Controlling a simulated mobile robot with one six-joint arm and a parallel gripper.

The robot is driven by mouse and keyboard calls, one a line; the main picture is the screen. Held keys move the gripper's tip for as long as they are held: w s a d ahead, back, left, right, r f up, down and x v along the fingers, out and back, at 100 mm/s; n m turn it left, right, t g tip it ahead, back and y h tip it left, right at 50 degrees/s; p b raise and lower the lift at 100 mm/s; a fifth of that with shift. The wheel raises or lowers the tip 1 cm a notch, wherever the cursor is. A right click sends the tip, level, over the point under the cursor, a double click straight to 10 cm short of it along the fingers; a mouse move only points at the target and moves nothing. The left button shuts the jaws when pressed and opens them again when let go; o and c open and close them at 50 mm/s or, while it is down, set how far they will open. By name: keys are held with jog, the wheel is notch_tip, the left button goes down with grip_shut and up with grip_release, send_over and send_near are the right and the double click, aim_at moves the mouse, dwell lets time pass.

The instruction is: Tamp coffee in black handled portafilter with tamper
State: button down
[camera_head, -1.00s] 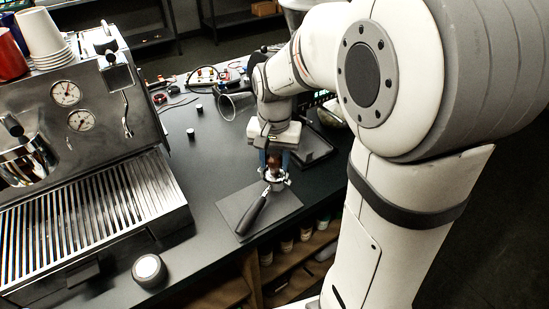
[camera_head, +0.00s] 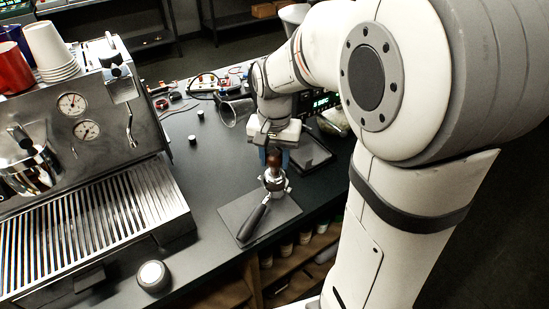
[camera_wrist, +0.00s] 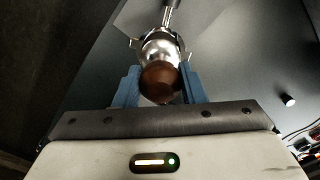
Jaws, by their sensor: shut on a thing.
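The black-handled portafilter (camera_head: 254,222) lies on a dark mat (camera_head: 287,208), its handle pointing to the lower left in the head view. Its metal basket is under my gripper. My gripper (camera_head: 273,158) is shut on the tamper (camera_head: 272,159), which has a brown handle and a shiny metal base. In the wrist view the blue fingers of my gripper (camera_wrist: 160,85) hold the tamper's brown knob (camera_wrist: 160,80). The tamper is above the portafilter basket (camera_wrist: 138,43); I cannot tell whether its base touches the coffee. The coffee is hidden.
An espresso machine (camera_head: 100,150) with a slatted drip tray stands at the left. A round black-and-white item (camera_head: 152,275) sits near the counter's front edge. The counter between machine and mat is clear.

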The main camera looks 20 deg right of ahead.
jog(key=shift+r+p, duration=1.5)
jog(key=shift+r, duration=0.75)
jog(key=shift+f, duration=0.15)
